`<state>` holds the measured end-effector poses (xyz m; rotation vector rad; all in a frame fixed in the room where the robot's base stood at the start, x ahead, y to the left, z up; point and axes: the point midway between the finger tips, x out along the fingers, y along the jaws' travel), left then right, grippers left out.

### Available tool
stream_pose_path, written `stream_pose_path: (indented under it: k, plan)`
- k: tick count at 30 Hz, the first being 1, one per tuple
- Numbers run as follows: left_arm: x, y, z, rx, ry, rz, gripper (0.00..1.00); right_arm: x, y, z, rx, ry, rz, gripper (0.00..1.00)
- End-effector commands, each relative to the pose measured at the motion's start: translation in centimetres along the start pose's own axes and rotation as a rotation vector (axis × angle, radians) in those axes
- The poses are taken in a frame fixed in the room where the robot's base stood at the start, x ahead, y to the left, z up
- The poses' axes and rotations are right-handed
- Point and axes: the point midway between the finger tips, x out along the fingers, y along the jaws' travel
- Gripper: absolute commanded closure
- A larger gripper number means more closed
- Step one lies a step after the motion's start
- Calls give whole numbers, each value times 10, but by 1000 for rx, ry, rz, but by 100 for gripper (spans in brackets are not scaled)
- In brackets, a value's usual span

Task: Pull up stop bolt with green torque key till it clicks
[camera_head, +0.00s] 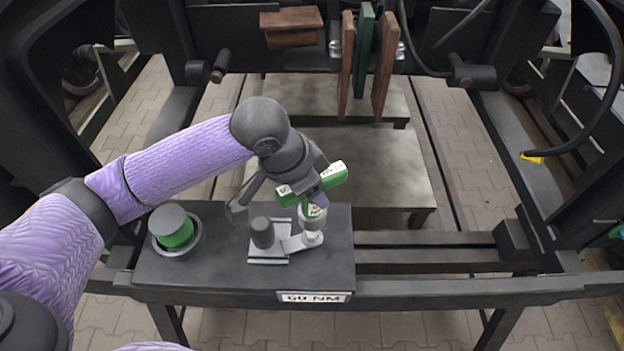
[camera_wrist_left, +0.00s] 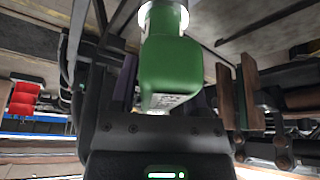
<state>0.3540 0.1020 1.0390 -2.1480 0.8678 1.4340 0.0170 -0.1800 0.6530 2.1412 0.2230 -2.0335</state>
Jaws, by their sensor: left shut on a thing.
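The green torque key (camera_head: 325,181) has a T-shaped green handle with white labels and a pale lower end. It stands roughly upright over the right part of a dark bench plate. My left gripper (camera_head: 314,191) is shut on its handle. In the left wrist view the green key (camera_wrist_left: 172,72) fills the middle, between the fingers. Its pale foot (camera_head: 311,238) meets a light metal arm beside a short dark cylinder (camera_head: 262,232) on a metal plate. I cannot tell which part is the stop bolt; the key may hide it. My right gripper is not in view.
Brown and green slats (camera_head: 363,62) hang behind. Dark frame beams flank both sides.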

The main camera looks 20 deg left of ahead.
Motion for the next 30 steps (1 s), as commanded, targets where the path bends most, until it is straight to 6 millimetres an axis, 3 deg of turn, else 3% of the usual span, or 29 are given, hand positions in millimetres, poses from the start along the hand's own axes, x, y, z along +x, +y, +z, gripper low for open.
stream_pose_path:
  k: [1, 18, 30]
  plan:
    - [-5, 0, -2, 0, 1, -1, 100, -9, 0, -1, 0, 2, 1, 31]
    - [51, 0, 21, 0, 0, 0, 100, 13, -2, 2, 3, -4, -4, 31]
    - [61, 0, 25, 0, 1, -1, 100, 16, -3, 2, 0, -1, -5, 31]
